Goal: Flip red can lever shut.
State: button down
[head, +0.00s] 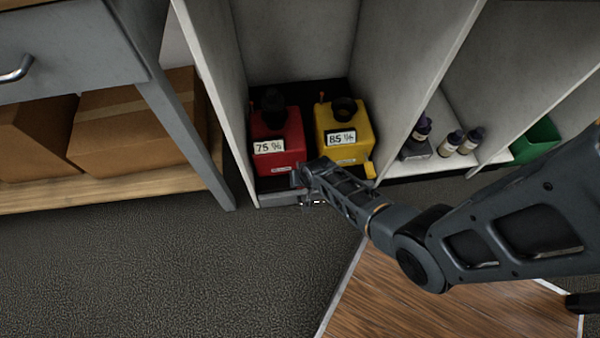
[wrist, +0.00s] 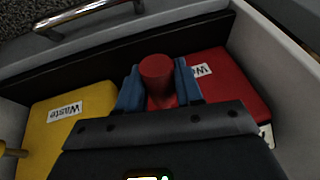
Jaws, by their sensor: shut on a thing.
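The red can (head: 282,140), labelled 75%, stands in a low cabinet bay; it also shows at the right in the wrist view (wrist: 228,82). Its red lever (wrist: 157,72) shows in the wrist view as a round red knob between the blue fingers of my gripper (wrist: 158,88). The fingers are shut on this knob, one on each side. In the head view my gripper (head: 301,178) is low at the red can's front right corner, and the arm hides the lever there. I cannot tell the lever's angle.
A yellow can (head: 343,128), labelled 85%, stands close to the right, with a yellow lever (head: 371,169) at its front. Pale upright panels (head: 216,90) bound the bay. A metal handle (wrist: 88,16) lies beyond the front edge. Dark bottles (head: 421,130) stand farther right.

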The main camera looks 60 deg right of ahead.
jog(key=shift+r+g+y+p, duration=0.5)
jog(key=shift+r+y+p, duration=0.05)
jog(key=shift+y+p, duration=0.1)
jog(key=c, duration=0.8)
grip_release()
jog(key=p+v, duration=0.4)
jog(key=v, duration=0.4)
jog(key=shift+f, duration=0.1)
